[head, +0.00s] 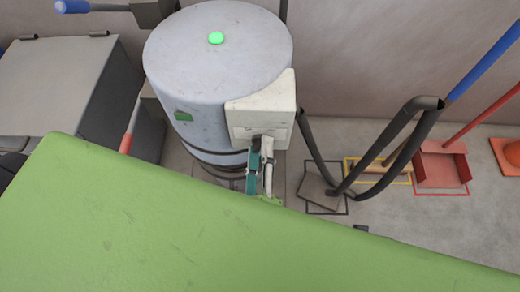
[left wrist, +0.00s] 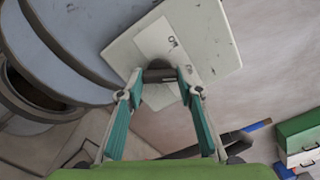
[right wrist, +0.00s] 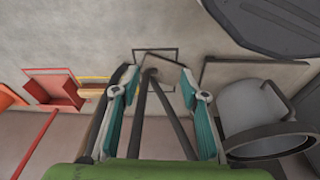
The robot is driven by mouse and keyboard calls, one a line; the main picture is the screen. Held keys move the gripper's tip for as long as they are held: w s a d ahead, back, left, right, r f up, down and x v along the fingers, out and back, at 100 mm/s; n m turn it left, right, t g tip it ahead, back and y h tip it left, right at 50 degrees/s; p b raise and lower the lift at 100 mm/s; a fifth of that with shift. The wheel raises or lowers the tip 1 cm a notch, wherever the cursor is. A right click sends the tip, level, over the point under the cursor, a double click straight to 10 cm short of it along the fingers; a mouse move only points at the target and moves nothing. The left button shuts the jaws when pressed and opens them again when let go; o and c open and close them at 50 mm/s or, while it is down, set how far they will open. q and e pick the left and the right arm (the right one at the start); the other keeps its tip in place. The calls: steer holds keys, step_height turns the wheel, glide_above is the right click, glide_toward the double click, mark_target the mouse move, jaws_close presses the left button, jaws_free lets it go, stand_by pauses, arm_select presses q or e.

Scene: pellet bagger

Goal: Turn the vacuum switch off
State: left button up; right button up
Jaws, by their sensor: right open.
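The vacuum (head: 215,60) is a grey drum with a lit green lamp (head: 216,38) on its lid. A white switch box (head: 265,105) is fixed to its right side; in the left wrist view the box (left wrist: 215,35) sits tilted. The dark vacuum switch (left wrist: 160,76) is a short bar on the box face. My left gripper (head: 262,148) is at the switch, with its fingertips at the bar's two ends; I cannot tell whether they press on it. The label beside the switch is too small to read surely. My right gripper (right wrist: 160,80) is open and empty, facing the floor.
Black hoses (head: 400,140) hang right of the vacuum. A grey cabinet (head: 50,85) is at the left, close to the vacuum.

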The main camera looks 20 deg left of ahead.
arm_select(q)
steer(key=shift+n, duration=0.3)
steer(key=shift+n+b, duration=3.05)
steer(key=shift+n, duration=2.55)
arm_select(e)
steer(key=w+v, duration=0.2)
steer(key=v, duration=0.9)
steer(key=shift+r+t, duration=0.4)
arm_select(q)
steer(key=shift+r, duration=0.1)
arm_select(e)
steer(key=shift+w+a+r+t, duration=0.1)
steer(key=shift+w+r+t, duration=0.1)
steer(key=shift+w, duration=0.2)
steer(key=shift+w+a+r+t, duration=0.1)
steer(key=shift+w+t, duration=0.1)
steer(key=shift+w, duration=0.2)
arm_select(q)
steer(key=o, duration=1.1)
steer(key=shift+w, duration=0.1)
arm_select(e)
steer(key=shift+f, duration=0.1)
